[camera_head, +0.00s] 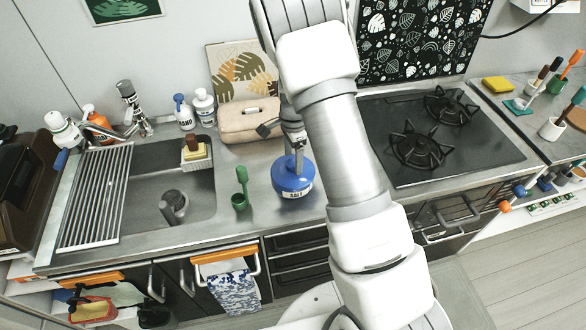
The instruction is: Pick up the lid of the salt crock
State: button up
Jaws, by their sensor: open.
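The salt crock (295,192) is a round blue pot with a white label reading SALT. It stands on the steel counter between the sink and the stove. Its blue lid (292,170) is on top, with a knob in the middle that is partly hidden by my gripper. My gripper (297,150) points down right above the lid, at the knob. It is open. The fingers are small here, and I cannot tell whether they touch the knob.
A green cup with a green utensil (240,200) stands left of the crock. A beige bag (247,121) lies behind it, near my gripper. The sink (170,190) is to the left, the black stove (440,135) to the right. Bare counter lies in front of the crock.

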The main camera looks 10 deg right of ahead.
jog(key=shift+f, duration=0.75)
grip_shut()
